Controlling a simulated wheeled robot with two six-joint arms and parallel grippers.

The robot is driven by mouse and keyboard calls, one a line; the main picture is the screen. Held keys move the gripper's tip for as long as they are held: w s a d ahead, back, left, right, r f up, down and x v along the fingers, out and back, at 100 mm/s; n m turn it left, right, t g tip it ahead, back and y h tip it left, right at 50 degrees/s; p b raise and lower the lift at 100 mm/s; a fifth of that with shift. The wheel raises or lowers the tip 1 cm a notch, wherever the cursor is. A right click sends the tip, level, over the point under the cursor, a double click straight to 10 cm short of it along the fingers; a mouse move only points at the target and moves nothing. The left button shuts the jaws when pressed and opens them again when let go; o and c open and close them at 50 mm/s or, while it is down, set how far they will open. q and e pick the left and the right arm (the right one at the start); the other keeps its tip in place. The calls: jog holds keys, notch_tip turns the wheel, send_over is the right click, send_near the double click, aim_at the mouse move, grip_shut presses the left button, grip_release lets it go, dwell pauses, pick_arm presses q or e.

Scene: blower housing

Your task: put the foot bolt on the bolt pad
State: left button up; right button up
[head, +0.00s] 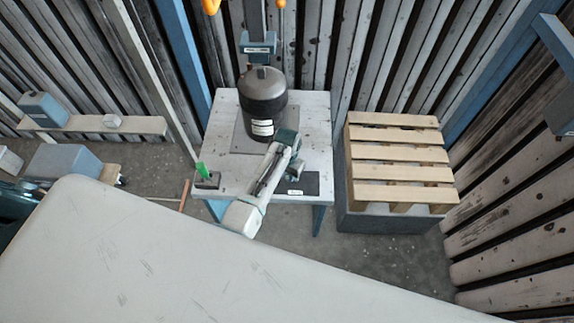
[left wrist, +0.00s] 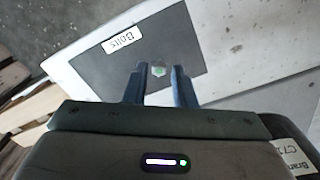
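The dark bolt pad (head: 307,189) with a white "Bolts" label lies at the front right of the white table (head: 313,119). In the left wrist view the pad (left wrist: 100,65) holds a small greenish hex-shaped piece, likely the foot bolt (left wrist: 158,70). It is too small or hidden to make out in the head view. My left gripper (head: 293,171) is over the pad, pointing down. In the left wrist view its fingers (left wrist: 158,80) are apart on either side of the bolt, with visible gaps. Whether the bolt touches the pad is hard to tell. My right gripper is not in view.
A dark cylindrical housing (head: 263,100) with a white label stands on a grey plate (head: 240,137) just behind my left gripper. A wooden pallet (head: 400,155) on a grey block stands at right.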

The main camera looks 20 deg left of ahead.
aim_at(287, 178)
pick_arm(q)
notch_tip(287, 178, up, 11)
jog(key=shift+r, duration=0.15)
dwell(0.6)
jog(key=s+a+r+n+t, duration=0.1)
jog(key=s+a+r, duration=0.2)
jog(key=s, duration=0.6)
jog(key=s+a+r+t, duration=0.2)
jog(key=s+a+r, duration=0.2)
jog(key=s, duration=0.6)
jog(key=s+a+r+n+t, duration=0.1)
jog(key=s+a+r, duration=0.2)
jog(key=s, duration=0.6)
notch_tip(287, 178, down, 27)
jog(key=a+g, duration=0.2)
jog(key=s+a+f, duration=0.1)
jog(key=s+f, duration=1.6)
jog(key=f, duration=0.4)
jog(key=shift+s+a+f+g+y, duration=0.15)
jog(key=shift+a+g+y, duration=0.25)
